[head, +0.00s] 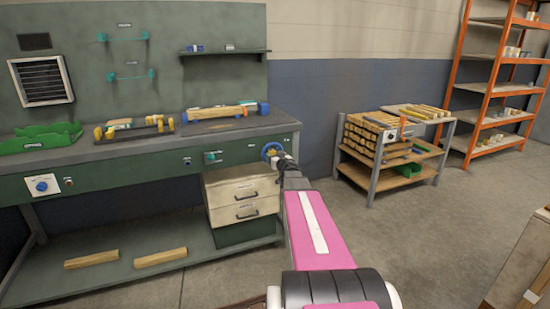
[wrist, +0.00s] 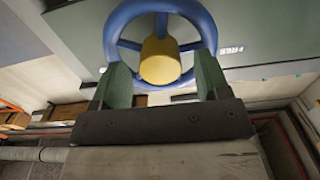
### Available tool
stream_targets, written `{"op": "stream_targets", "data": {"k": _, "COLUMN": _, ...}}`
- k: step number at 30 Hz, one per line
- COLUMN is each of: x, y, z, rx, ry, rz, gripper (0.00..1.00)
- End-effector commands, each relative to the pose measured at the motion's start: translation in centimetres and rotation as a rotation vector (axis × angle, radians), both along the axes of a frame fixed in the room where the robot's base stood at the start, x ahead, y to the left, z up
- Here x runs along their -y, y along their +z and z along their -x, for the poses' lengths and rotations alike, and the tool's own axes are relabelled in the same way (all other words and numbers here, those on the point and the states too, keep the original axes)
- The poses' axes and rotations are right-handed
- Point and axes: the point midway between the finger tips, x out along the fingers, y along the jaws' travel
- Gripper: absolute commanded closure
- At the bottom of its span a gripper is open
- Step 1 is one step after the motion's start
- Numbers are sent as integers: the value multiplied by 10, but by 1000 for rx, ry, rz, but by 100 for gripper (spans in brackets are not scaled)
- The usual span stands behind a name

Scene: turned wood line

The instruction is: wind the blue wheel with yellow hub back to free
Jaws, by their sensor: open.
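The blue wheel (head: 271,151) is mounted on the green front panel of the workbench, near its right end. In the wrist view the blue wheel (wrist: 125,14) fills the top middle, with spokes and a yellow hub (wrist: 160,60). A label reading FREE (wrist: 230,50) is on the panel to the right of the wheel. My gripper (wrist: 158,78) is open, one green finger on each side of the lower wheel. The fingertips overlap the rim in the picture; I cannot tell whether they touch it. In the head view my arm partly covers the wheel.
A wooden rack (head: 385,150) and an orange shelf (head: 490,90) stand to the right. The floor between bench and rack is clear.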

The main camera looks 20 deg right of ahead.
Motion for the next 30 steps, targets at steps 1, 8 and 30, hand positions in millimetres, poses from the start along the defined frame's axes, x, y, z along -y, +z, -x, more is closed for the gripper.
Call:
{"op": "stream_targets", "data": {"k": 1, "x": 0, "y": 0, "z": -3, "rx": 0, "ry": 0, "rz": 0, "gripper": 31}}
{"op": "stream_targets", "data": {"k": 8, "x": 0, "y": 0, "z": -3, "rx": 0, "ry": -1, "rz": 0, "gripper": 31}}
{"op": "stream_targets", "data": {"k": 30, "x": 0, "y": 0, "z": -3, "rx": 4, "ry": 0, "rz": 140, "gripper": 80}}
